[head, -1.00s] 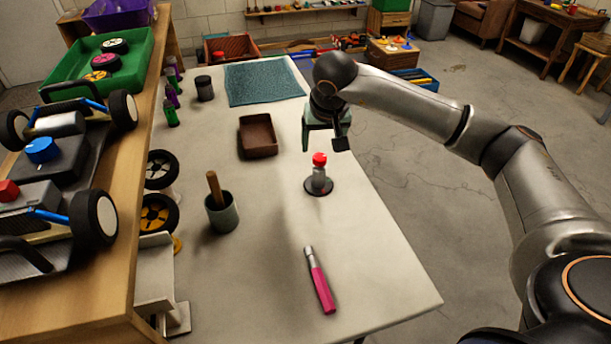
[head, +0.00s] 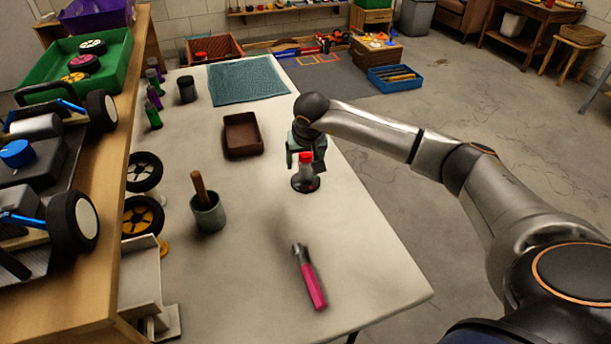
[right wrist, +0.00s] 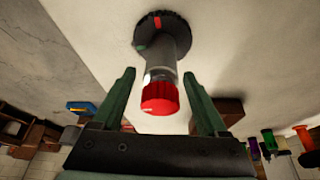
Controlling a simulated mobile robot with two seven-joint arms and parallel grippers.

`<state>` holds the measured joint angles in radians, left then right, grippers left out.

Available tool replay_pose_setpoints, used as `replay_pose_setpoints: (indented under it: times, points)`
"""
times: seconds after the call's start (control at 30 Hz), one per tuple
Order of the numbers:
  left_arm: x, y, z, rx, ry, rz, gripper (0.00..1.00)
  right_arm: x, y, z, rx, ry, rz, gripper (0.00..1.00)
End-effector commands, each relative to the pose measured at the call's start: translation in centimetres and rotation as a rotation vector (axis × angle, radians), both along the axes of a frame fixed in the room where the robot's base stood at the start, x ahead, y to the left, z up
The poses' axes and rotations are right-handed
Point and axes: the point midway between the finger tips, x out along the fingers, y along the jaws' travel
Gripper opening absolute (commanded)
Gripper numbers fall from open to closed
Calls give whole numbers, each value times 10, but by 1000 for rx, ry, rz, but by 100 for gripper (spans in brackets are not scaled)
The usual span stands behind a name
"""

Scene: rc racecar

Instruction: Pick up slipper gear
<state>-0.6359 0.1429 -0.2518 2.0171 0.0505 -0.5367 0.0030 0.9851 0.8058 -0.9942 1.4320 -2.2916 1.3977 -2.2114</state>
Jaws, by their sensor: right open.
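The slipper gear (head: 304,182) stands upright on the pale table, with a dark round toothed base, a grey shaft and a red top. In the right wrist view the slipper gear (right wrist: 167,45) shows its toothed base far off and its red cap close, between the fingers. My right gripper (head: 306,158) is at the upper part of the slipper gear. Its green fingers (right wrist: 159,75) are open, one on each side of the red cap, with gaps visible. My left gripper is not in view.
A brown tray (head: 243,152), a grey cup with a wooden handle (head: 208,216) and a pink-handled tool (head: 310,282) lie apart on the table. A teal mat (head: 240,82) is at the back. A car chassis (head: 40,150) sits on the wooden shelf at left.

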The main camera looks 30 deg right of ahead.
Motion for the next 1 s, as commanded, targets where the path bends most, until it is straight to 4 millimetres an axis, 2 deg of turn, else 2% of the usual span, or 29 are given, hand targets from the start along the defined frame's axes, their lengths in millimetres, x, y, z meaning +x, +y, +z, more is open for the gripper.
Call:
replay_pose_setpoints:
  times: [0.1, 0.77, 1.0]
  points:
    - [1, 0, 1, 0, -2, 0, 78, 0, 0, 0, 0, 0, 0, 74]
    - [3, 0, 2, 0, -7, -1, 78, 0, 0, 1, 0, 0, -1, 0]
    - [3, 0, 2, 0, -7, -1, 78, 0, 0, 1, 1, -2, -1, 0]
